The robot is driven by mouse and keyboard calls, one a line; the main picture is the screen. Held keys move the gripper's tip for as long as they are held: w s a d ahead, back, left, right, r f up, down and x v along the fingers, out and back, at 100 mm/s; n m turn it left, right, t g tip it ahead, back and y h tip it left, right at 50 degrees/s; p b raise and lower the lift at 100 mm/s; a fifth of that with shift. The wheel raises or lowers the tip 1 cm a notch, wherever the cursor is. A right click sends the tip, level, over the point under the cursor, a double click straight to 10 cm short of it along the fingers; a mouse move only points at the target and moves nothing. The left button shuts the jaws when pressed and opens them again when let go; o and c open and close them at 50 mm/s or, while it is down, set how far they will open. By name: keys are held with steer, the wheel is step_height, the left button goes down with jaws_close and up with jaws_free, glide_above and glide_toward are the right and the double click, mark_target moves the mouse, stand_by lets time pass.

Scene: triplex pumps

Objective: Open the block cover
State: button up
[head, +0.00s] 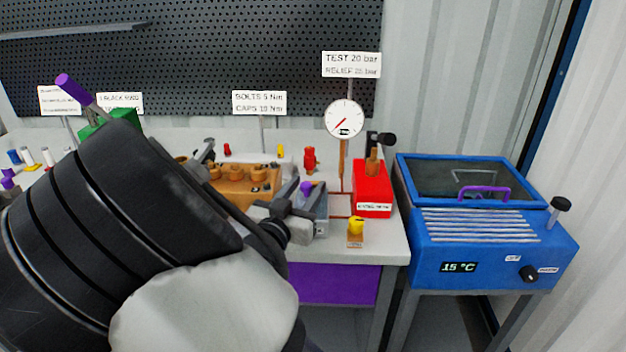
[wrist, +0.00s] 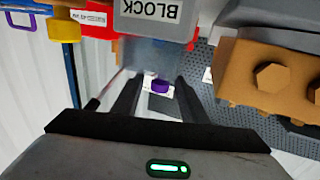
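The block cover (head: 318,214) is a see-through grey box on the bench in the head view, right of the brown pump block (head: 243,187). A purple knob (head: 306,187) shows on it. In the wrist view the cover (wrist: 155,55) is upper centre, beside a grey label plate reading BLOCK (wrist: 158,14) upside down. My gripper (wrist: 156,84) is open, its two dark fingers apart. The purple knob (wrist: 160,86) appears between them; I cannot tell whether either finger touches it. In the head view my gripper (head: 297,212) is at the cover, its fingertips partly hidden.
A red box (head: 373,190) and a pressure gauge (head: 344,119) stand right of the cover. A yellow-topped part (head: 355,226) is near the front edge. A blue bath (head: 490,235) stands farther right. The brown block's hex bolts (wrist: 272,77) are close on the right in the wrist view.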

steer(key=shift+b+x, duration=0.35)
steer(key=shift+x, duration=2.05)
jaws_close()
